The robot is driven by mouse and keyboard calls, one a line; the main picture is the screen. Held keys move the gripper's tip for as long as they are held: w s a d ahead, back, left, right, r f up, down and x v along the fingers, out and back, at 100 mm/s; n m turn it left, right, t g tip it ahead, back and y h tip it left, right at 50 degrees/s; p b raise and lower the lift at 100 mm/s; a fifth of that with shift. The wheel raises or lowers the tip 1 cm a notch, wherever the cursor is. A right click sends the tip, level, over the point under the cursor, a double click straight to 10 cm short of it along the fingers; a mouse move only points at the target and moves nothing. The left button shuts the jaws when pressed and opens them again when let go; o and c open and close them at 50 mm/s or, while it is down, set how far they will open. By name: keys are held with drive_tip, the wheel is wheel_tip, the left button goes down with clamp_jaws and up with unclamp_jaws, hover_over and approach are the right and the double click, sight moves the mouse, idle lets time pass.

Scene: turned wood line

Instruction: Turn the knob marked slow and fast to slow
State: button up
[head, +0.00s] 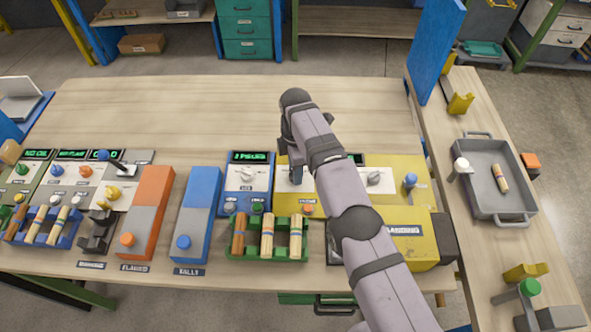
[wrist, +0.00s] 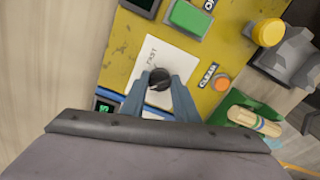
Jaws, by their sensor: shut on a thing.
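The knob (wrist: 158,80) is dark and round, on a white plate (wrist: 127,58) set in a yellow panel. The word FAST reads on the plate beyond the knob in the wrist view; the slow mark is not visible, and I cannot tell where the knob points. My gripper (wrist: 159,88) has its two blue-grey fingers closed on the knob, one on each side.
A second dial (head: 375,177) and a blue-topped lever (head: 410,180) stand right of my arm. A blue unit (head: 247,178) with a lit display is close on the left. A green rack (head: 265,252) of turned wood pieces is in front. The back of the table is clear.

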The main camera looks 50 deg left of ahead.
drive_tip(key=shift+n, duration=0.4)
drive_tip(key=o, duration=1.1)
drive_tip(key=shift+c, duration=0.2)
drive_tip(key=shift+d, duration=0.1)
drive_tip(key=shift+r+p, duration=2.25)
drive_tip(key=shift+r, duration=1.45)
